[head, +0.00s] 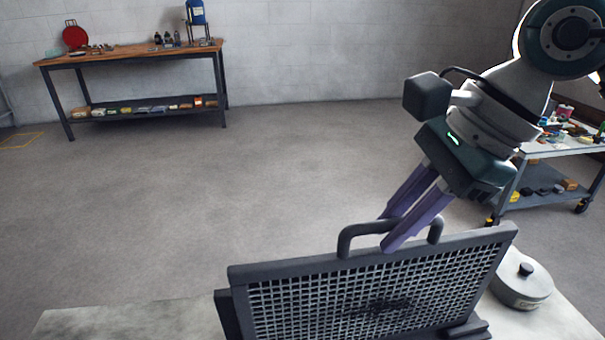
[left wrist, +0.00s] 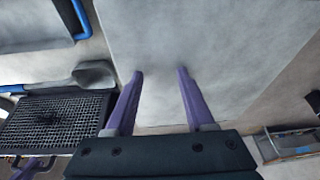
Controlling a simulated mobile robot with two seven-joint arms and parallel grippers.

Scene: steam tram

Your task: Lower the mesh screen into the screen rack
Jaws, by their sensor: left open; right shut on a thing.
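The mesh screen (head: 370,295) has a dark frame, a light grid with a dark smudge in the middle, and a handle on top. My right gripper (head: 392,232) is shut on the handle from above. The screen stands roughly upright, its right end higher in the picture. Dark parts of the screen rack (head: 226,312) show at its lower left and lower right; the screen's bottom edge is cut off, so I cannot tell how deep it sits. In the left wrist view the screen (left wrist: 50,122) is at left, and my left gripper (left wrist: 160,75) is open and empty over a pale surface.
A pale table top (head: 120,318) extends left of the screen. A round lidded pot (head: 522,282) stands close to its right. A wooden workbench (head: 140,52) is at the back left, a loaded cart (head: 550,180) at the right. The floor between is clear.

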